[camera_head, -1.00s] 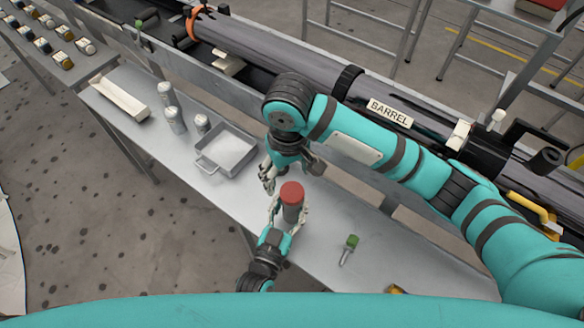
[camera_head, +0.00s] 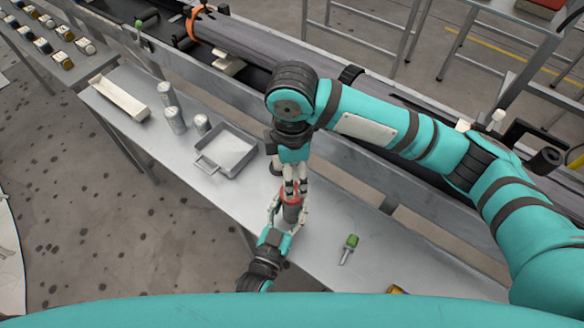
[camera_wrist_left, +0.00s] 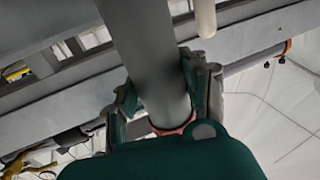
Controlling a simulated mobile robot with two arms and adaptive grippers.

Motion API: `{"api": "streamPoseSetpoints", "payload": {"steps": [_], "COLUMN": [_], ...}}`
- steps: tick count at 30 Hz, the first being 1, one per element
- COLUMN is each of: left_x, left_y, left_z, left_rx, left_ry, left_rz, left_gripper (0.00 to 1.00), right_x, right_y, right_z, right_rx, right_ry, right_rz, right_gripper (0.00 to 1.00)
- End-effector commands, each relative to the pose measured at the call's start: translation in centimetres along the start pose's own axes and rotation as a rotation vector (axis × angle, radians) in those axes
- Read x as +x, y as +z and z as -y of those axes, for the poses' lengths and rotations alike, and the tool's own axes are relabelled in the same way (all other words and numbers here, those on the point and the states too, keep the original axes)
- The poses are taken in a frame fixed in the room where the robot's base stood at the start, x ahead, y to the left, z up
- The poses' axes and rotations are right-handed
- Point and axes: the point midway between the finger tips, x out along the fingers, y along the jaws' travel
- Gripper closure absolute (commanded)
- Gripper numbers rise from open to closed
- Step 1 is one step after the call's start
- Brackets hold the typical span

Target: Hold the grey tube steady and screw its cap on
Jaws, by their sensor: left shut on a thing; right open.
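The grey tube (camera_head: 291,214) stands upright over the near part of the bench, with the red cap (camera_head: 291,199) at its top. My left gripper (camera_head: 290,209) is shut on the tube, a finger on either side. In the left wrist view the tube (camera_wrist_left: 145,55) runs between the two fingers (camera_wrist_left: 162,90), with a red-orange edge low down, partly hidden. My right gripper (camera_head: 291,189) points down from above, open, with its fingertips at the cap and partly covering it. I cannot tell whether the fingertips touch the cap, or how far it is threaded.
A metal tray (camera_head: 225,152) with a handle lies left of the grippers. Several silver cans (camera_head: 176,120) and a long pale open box (camera_head: 118,99) stand farther left. A green-headed tool (camera_head: 350,243) lies to the right. A long barrel (camera_head: 265,45) runs behind the bench.

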Motion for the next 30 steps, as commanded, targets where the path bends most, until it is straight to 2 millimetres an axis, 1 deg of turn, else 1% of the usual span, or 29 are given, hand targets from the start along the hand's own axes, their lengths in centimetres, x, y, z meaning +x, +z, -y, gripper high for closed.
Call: {"api": "streamPoseSetpoints", "payload": {"steps": [5, 8, 15, 19, 24, 30], "left_x": [0.0, 0.0, 0.0, 0.0, 0.0, 0.0], "left_y": [0.0, 0.0, 0.0, 0.0, 0.0, 0.0], "left_z": [0.0, 0.0, 0.0, 0.0, 0.0, 0.0], "left_rx": [0.0, 0.0, 0.0, 0.0, 0.0, 0.0], "left_ry": [0.0, 0.0, 0.0, 0.0, 0.0, 0.0], "left_rz": [0.001, 0.001, 0.001, 0.001, 0.001, 0.0], "left_gripper": [1.0, 1.0, 1.0, 1.0, 1.0, 1.0], "right_x": [0.6, 1.8, 5.6, 7.1, 8.0, 8.0], "right_y": [0.0, 0.0, 0.1, 0.0, 0.0, 0.0], "right_z": [0.0, 0.0, 0.0, 0.0, 0.0, 0.0], "right_rx": [0.002, 0.003, 0.004, 0.003, 0.003, 0.003], "right_ry": [-0.001, -0.002, -0.002, -0.001, 0.0, 0.0], "right_rz": [0.001, 0.0, 0.002, 0.001, 0.001, 0.0], "right_gripper": [0.29, 0.29, 0.29, 0.29, 0.29, 0.29]}}
